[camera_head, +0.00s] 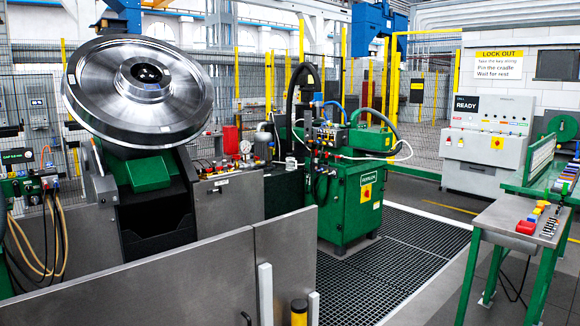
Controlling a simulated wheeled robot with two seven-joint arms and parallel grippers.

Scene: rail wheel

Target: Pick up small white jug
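I cannot make out a small white jug for certain. A small pale rounded item (245,147) stands among small parts on the grey machine ledge behind the wheel, left of the green machine; it is too small to identify. Neither of my grippers shows in this view.
A large shiny rail wheel (138,91) sits tilted on a green and black cradle (150,190). Grey metal panels (190,280) stand in front. A green machine (350,195) is in the middle. A workbench (520,222) with coloured items is at right. Dark floor grating (400,255) is clear.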

